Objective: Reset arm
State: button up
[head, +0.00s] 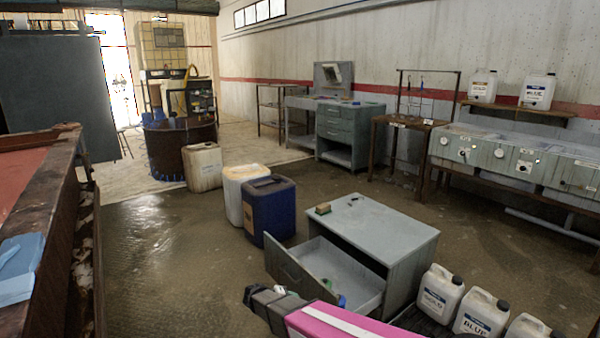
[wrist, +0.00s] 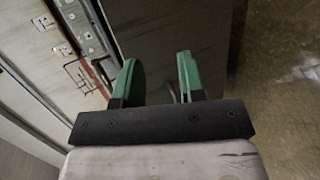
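My gripper (wrist: 156,62) shows in the wrist view with its two green fingers apart and nothing visible between them. A dark brown-grey surface lies beyond the fingers; I cannot tell what it is. I cannot make out the gripper clearly in the head view. There, a pink and dark shape with a white stripe enters from the bottom edge, in front of the open drawer (head: 290,270); it may be part of my arm.
A grey cabinet (head: 385,225) has its drawer pulled out, with small items inside. A small block (head: 323,208) lies on top. White jugs (head: 440,292) stand at lower right. Blue (head: 272,212) and white (head: 237,190) canisters stand behind. Wet open floor (head: 170,265) lies left.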

jog(key=s+d+r+m+g+y, duration=0.1)
jog(key=s+d+r+y, duration=0.2)
jog(key=d, duration=0.4)
jog(key=s+d+r+m+g+y, duration=0.2)
jog(key=s+d+r+y, duration=0.2)
jog(key=d+r, duration=0.3)
jog(key=s+d+r+m+g+y, duration=0.1)
jog(key=s+d+r+y, duration=0.3)
jog(key=d, duration=0.4)
jog(key=shift+s+d+r+m, duration=0.15)
jog(key=shift+s+r+m, duration=0.25)
jog(key=shift+r+m, duration=0.2)
